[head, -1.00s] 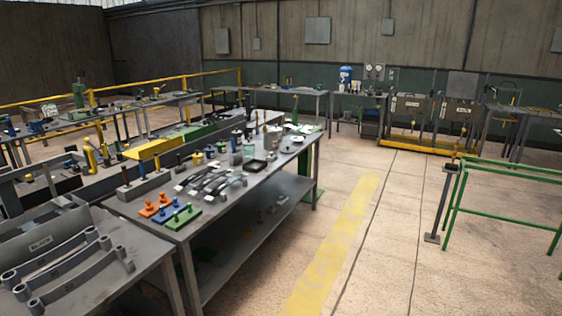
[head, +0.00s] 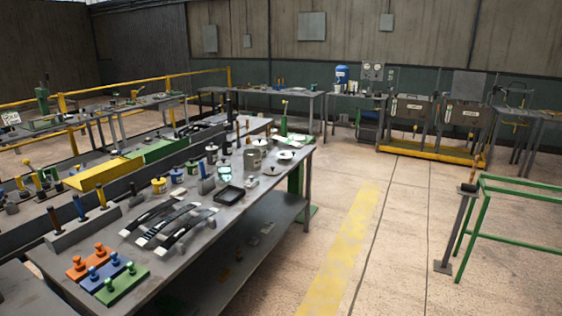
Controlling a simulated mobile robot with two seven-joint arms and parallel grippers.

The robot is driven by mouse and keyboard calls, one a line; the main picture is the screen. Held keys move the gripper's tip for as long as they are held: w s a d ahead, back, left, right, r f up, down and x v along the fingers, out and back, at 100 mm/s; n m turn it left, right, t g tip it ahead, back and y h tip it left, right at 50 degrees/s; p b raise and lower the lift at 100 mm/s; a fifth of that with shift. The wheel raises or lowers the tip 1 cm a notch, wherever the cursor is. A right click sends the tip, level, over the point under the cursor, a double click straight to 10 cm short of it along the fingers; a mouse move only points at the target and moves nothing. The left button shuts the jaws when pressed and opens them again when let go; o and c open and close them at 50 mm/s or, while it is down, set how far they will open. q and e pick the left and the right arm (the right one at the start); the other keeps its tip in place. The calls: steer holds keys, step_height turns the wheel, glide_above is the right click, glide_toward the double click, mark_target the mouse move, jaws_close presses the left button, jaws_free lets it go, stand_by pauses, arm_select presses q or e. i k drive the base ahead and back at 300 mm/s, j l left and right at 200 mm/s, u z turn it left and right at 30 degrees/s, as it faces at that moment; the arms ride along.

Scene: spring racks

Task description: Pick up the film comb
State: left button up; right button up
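I cannot make out a film comb for certain; the items on the long grey workbench (head: 222,218) are too small to tell. The bench runs from the lower left toward the middle. Its far end holds pots, pale discs and a dark tray (head: 230,194). Neither of my grippers is in view.
Curved leaf springs (head: 180,222) and orange, blue and green peg blocks (head: 122,283) are on the near bench top. A lower shelf (head: 250,235) is beneath. A green frame (head: 500,192) and grey post (head: 455,230) stand right. The floor with a yellow stripe (head: 342,245) is clear.

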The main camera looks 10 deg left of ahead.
mark_target(132, 184)
steer(key=i, duration=1.6)
steer(key=i+l+u, duration=0.1)
steer(key=i, duration=1.5)
steer(key=u, duration=0.4)
steer(key=i+u, duration=0.1)
steer(key=u, duration=0.25)
steer(key=l+u, duration=0.1)
steer(key=u, duration=0.3)
steer(key=i+l+u, duration=0.1)
steer(key=u, duration=0.3)
